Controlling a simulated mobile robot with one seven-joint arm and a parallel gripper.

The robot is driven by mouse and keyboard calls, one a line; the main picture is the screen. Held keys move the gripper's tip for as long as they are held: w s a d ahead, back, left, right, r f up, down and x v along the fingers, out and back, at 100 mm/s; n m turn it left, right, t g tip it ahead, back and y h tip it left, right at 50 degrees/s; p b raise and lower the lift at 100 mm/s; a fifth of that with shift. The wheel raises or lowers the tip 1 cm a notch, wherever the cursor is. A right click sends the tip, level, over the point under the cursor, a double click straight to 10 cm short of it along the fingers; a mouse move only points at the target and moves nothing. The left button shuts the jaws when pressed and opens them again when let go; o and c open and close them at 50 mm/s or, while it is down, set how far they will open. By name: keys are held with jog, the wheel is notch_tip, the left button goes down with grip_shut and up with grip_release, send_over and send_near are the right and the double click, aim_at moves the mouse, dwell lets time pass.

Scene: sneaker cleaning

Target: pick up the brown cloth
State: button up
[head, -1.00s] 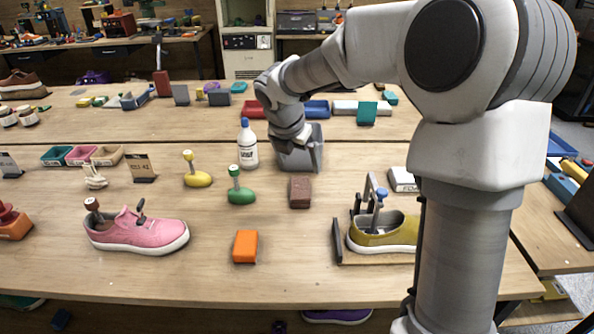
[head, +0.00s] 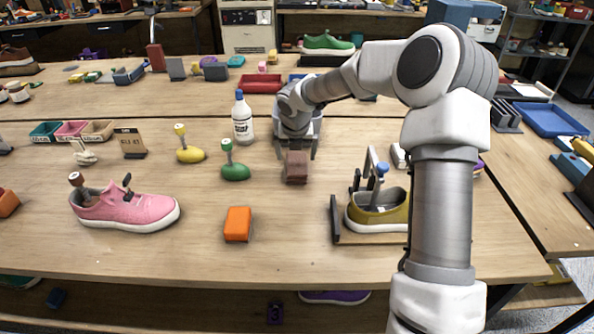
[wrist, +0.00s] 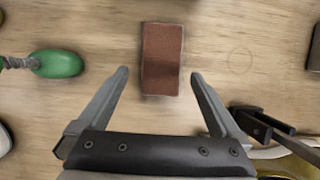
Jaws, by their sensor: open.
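The brown cloth (head: 297,168) is a small, thick rectangular block lying on the wooden table, near its middle. In the wrist view the cloth (wrist: 162,59) stands upright in the picture, ahead of the fingertips and roughly centred between their lines. My gripper (head: 297,150) is open and empty just behind the cloth in the head view. In the wrist view my gripper (wrist: 159,74) has its fingers spread wider than the cloth, one to each side of its near end. I cannot tell the height of the fingertips above the table.
A green shoe tree (head: 233,166) lies left of the cloth, and a white bottle (head: 242,120) stands behind it. An orange block (head: 238,224) lies in front. A yellow shoe (head: 378,212) on a stand is to the right, a pink shoe (head: 125,208) far left.

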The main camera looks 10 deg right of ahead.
aim_at(297, 162)
jog(key=shift+w+b+x, duration=0.15)
jog(key=shift+b+x, duration=0.2)
jog(key=shift+x, duration=1.3)
jog(key=shift+w+b+x, duration=0.15)
jog(key=shift+b+x, duration=0.15)
jog(key=shift+x, duration=1.4)
jog(key=shift+d+r, duration=0.15)
jog(key=c, duration=1.3)
jog(key=shift+o, duration=0.2)
jog(key=shift+r, duration=0.1)
notch_tip(297, 162, up, 4)
jog(key=shift+f+p, duration=0.1)
jog(key=shift+p, duration=0.5)
jog(key=s+d+r+p, duration=0.2)
jog(key=d+r, duration=0.5)
jog(key=d, duration=0.4)
jog(key=shift+s+d, duration=0.15)
jog(key=shift+d, duration=0.1)
